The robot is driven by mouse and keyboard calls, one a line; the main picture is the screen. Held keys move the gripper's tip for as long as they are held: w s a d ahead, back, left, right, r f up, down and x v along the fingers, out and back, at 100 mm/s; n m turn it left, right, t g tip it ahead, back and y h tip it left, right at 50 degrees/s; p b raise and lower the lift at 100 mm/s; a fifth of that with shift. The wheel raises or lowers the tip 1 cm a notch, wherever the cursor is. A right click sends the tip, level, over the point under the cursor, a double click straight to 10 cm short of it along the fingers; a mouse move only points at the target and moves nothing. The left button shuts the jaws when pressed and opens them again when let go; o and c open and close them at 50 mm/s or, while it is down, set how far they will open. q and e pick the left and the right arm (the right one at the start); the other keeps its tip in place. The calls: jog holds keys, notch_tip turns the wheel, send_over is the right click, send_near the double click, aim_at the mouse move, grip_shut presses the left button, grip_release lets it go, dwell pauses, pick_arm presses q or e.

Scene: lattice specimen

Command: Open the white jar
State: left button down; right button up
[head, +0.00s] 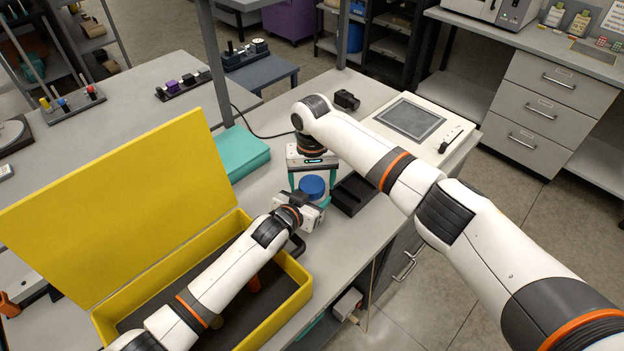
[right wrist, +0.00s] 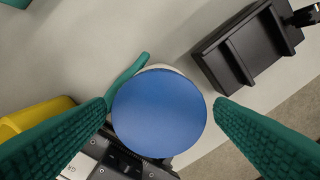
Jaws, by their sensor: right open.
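The white jar (right wrist: 165,68) shows only as a thin pale rim under its round blue lid (right wrist: 160,112) in the right wrist view. The blue lid (head: 312,186) also shows in the head view, at the front of the bench. My right gripper (right wrist: 162,104) is above the jar, open, with one teal finger on each side of the lid and a small gap at the right. My left gripper (head: 300,212) is low beside the jar. One of its teal fingers (right wrist: 128,82) lies along the jar's side; the lid hides the rest, so its grip is unclear.
A black tray (head: 354,194) stands just right of the jar. An open yellow box (head: 300,290) with a raised lid is at the left, under my left arm. A teal case (head: 243,152) lies behind. A white device with a dark panel (head: 410,118) is at the back right.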

jog(key=shift+r, duration=2.3)
jog(key=shift+c, duration=0.4)
jog(key=shift+a+r+m, duration=0.2)
jog(key=shift+r+m, duration=0.2)
jog(key=shift+m, duration=0.6)
jog(key=m, duration=0.1)
jog(key=r+m, duration=0.1)
jog(key=m, duration=0.1)
jog(key=shift+a+r, duration=0.1)
jog(key=shift+r, duration=0.05)
jog(key=m, duration=0.1)
jog(key=r+m, duration=0.1)
jog(key=m, duration=0.1)
jog(key=shift+m, duration=0.3)
jog(key=shift+d+m, duration=0.2)
jog(key=shift+m, duration=0.3)
jog(key=shift+d+m, duration=0.1)
jog(key=shift+m, duration=0.2)
notch_tip(320, 180, down, 8)
jog(key=shift+r, duration=0.1)
